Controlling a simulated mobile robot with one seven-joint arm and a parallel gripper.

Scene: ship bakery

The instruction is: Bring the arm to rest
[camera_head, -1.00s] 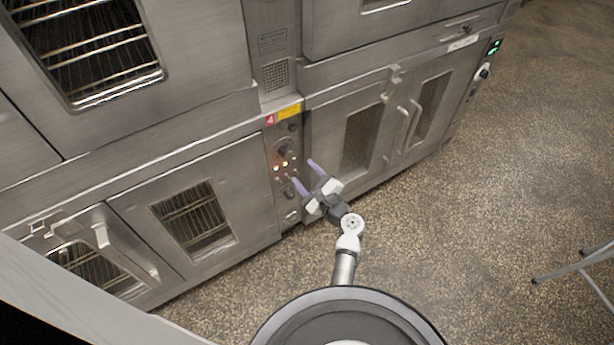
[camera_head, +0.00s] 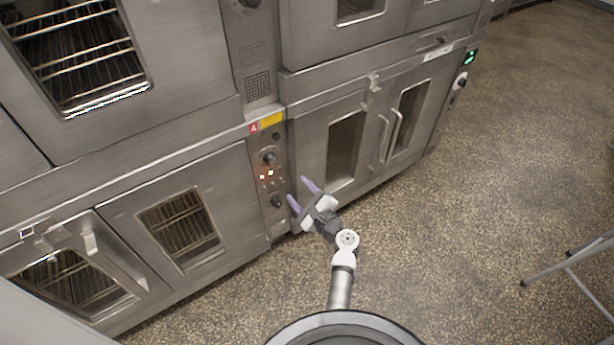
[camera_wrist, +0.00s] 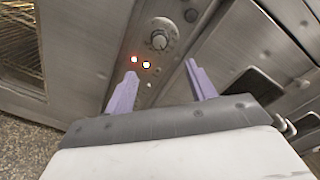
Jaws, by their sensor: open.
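My gripper (camera_head: 301,194) is open, its two purple fingers apart with nothing between them. In the head view it is in front of the steel ovens, just right of the oven control panel (camera_head: 267,172). In the wrist view the gripper (camera_wrist: 160,88) points towards the panel's knob (camera_wrist: 159,38) and two lit lamps. My arm reaches up from the bottom of the head view. I cannot tell the exact gap between the fingertips and the oven front.
An oven door with a window (camera_head: 181,228) is at the left, beside another with a bar handle (camera_head: 110,253). Double doors with handles (camera_head: 390,135) are right of the panel. A metal stand (camera_head: 567,262) is at the right edge. Speckled floor (camera_head: 480,180) lies open between.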

